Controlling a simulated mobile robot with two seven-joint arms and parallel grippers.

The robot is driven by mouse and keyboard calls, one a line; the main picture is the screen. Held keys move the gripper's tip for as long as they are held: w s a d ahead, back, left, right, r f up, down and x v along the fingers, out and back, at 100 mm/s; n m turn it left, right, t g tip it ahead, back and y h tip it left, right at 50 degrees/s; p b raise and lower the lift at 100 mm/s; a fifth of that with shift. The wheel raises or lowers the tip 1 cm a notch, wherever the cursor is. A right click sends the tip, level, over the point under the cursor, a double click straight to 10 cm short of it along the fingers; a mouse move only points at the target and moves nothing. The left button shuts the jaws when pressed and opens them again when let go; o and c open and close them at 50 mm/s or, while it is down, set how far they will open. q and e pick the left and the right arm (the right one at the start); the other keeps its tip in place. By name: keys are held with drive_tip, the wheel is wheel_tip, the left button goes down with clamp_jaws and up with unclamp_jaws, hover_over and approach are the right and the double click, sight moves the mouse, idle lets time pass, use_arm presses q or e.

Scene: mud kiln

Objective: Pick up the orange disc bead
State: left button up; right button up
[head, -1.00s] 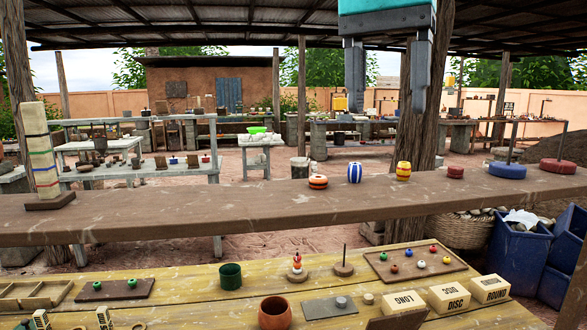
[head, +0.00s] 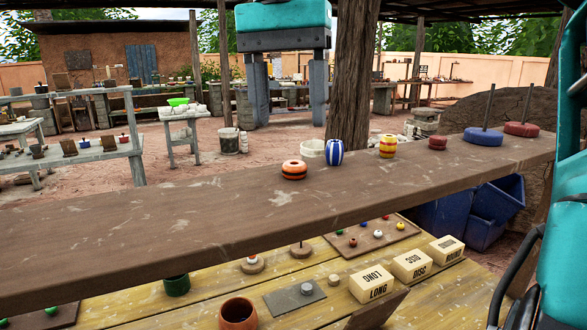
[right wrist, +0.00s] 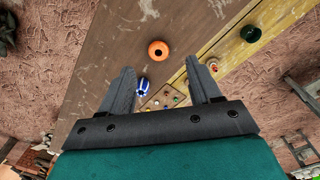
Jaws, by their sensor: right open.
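The orange disc bead (head: 294,169), with dark bands and a hole on top, lies on the brown upper plank (head: 200,215), left of the other beads. My right gripper (head: 288,122) is open and empty, with its fingers pointing down, above the bead in the head view. In the right wrist view the orange disc bead (right wrist: 158,49) shows just beyond the open fingertips (right wrist: 161,68), roughly between them and not touching. My left gripper is not in view.
A blue-and-white striped bead (head: 334,152) stands close to the right of the orange one. Below is a wooden bench with labelled blocks (head: 411,265).

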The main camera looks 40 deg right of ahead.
sight(294, 170)
drive_tip(key=shift+s+d+f+b, duration=0.1)
drive_tip(key=shift+d+f+b, duration=0.1)
drive_tip(key=shift+f, duration=1.35)
drive_tip(key=shift+d+f+b, duration=0.1)
drive_tip(key=shift+d+f, duration=0.05)
drive_tip(key=shift+f, duration=1.35)
drive_tip(key=shift+c, duration=0.3)
drive_tip(key=c, duration=1.1)
